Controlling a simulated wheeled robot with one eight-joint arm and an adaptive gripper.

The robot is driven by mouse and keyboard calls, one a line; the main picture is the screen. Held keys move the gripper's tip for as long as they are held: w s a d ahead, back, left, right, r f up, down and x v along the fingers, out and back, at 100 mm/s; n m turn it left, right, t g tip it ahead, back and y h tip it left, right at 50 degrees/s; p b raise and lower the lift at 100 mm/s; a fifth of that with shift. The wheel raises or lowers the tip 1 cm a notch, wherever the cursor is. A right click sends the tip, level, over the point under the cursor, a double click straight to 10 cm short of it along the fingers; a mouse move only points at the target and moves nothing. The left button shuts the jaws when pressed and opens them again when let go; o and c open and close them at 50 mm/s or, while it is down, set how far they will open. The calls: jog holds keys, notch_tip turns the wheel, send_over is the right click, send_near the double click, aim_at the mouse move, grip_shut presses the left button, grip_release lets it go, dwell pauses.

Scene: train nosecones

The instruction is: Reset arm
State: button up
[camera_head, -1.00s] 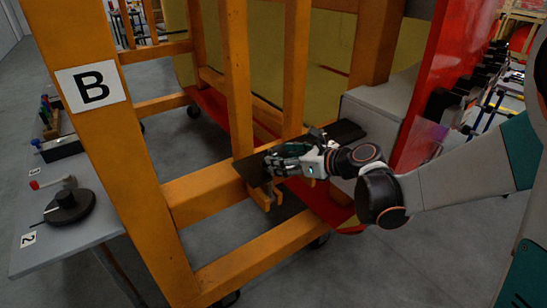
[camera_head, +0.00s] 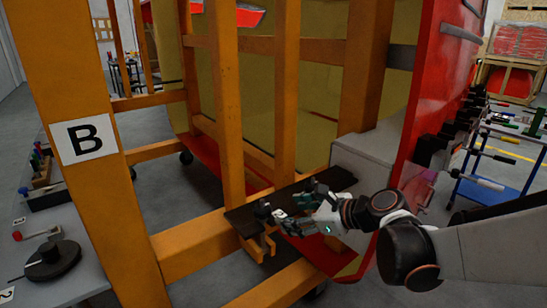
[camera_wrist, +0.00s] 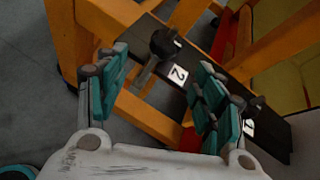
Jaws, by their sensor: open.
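My gripper (camera_head: 290,212) is open in the head view, above a dark shelf (camera_head: 338,179) fixed to the orange frame (camera_head: 90,205). In the wrist view my gripper (camera_wrist: 163,82) has its teal-padded fingers spread wide, with nothing held between them. Beyond them lies the same dark shelf (camera_wrist: 240,95), with labels "2" (camera_wrist: 178,74) and "1" (camera_wrist: 249,127). A black tool with a rounded head (camera_wrist: 163,43) sits at the "2" label, apart from the fingers. A small dark item (camera_wrist: 256,102) is by the "1" label, partly hidden by a finger.
A grey table (camera_head: 75,225) at left holds a black round fixture (camera_head: 50,262) and a tool box (camera_head: 42,185). Orange posts stand close behind my gripper. A red panel (camera_head: 440,90) and a grey box (camera_head: 372,150) are close to my arm at right.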

jog(key=s+d+n+h, duration=0.4)
jog(key=s+d+n, duration=0.1)
jog(key=s+n, duration=0.6)
jog(key=s+d+n+g+h, duration=0.1)
jog(key=s+d+n+h, duration=0.4)
jog(key=s+n, duration=0.5)
jog(key=d+n, duration=0.1)
jog(key=n, duration=0.1)
jog(key=shift+s+d+f+n+g, duration=0.2)
jog(key=shift+s+n+g, duration=0.1)
jog(key=shift+s+n, duration=0.1)
jog(key=shift+c, duration=0.4)
